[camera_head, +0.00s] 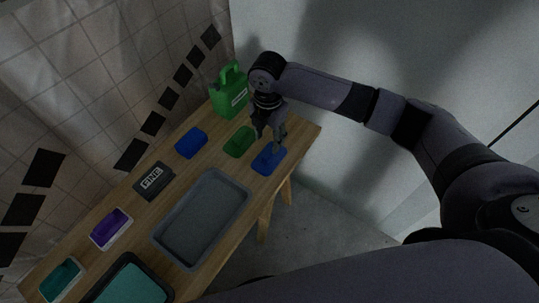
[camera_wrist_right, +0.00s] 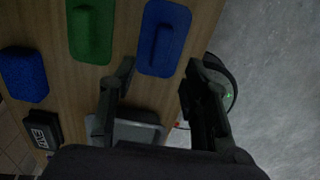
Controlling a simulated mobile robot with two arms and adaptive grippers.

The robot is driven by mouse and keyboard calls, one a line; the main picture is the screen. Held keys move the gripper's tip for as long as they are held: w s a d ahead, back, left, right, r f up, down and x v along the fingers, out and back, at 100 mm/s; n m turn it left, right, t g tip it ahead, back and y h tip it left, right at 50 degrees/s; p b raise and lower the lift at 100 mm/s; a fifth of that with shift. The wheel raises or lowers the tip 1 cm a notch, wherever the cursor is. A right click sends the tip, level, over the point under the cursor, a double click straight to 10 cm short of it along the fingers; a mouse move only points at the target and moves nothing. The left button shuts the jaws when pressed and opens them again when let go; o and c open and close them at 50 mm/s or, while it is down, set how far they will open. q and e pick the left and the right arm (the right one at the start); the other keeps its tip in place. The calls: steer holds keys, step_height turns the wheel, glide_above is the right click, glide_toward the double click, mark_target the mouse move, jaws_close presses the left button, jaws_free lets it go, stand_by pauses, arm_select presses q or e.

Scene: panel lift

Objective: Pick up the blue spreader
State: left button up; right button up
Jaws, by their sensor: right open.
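The blue spreader (camera_head: 269,160) is a flat blue plate with a raised grip bar, lying near the right end of the wooden table. It also shows in the right wrist view (camera_wrist_right: 176,52), at the top, just beyond the fingertips. My right gripper (camera_head: 270,140) is open and empty, pointing down above the spreader; one finger covers part of it in the head view. In the right wrist view its two fingers (camera_wrist_right: 160,72) stand apart, with the spreader's near end roughly between their lines. Whether a finger touches it, I cannot tell. My left gripper is not in view.
A green spreader (camera_head: 240,141) lies close beside the blue one. A blue block (camera_head: 191,142), a dark block marked FINE (camera_head: 154,180), a grey tray (camera_head: 163,237) and a green can (camera_head: 229,98) share the wooden table (camera_head: 211,160). Smaller tubs sit at the left end.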

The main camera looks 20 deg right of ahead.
mark_target(269, 152)
steer(key=shift+d+f+p, duration=0.15)
steer(key=shift+f+p, duration=0.15)
steer(key=shift+f, duration=3.7)
steer(key=shift+c, duration=0.5)
jaws_close()
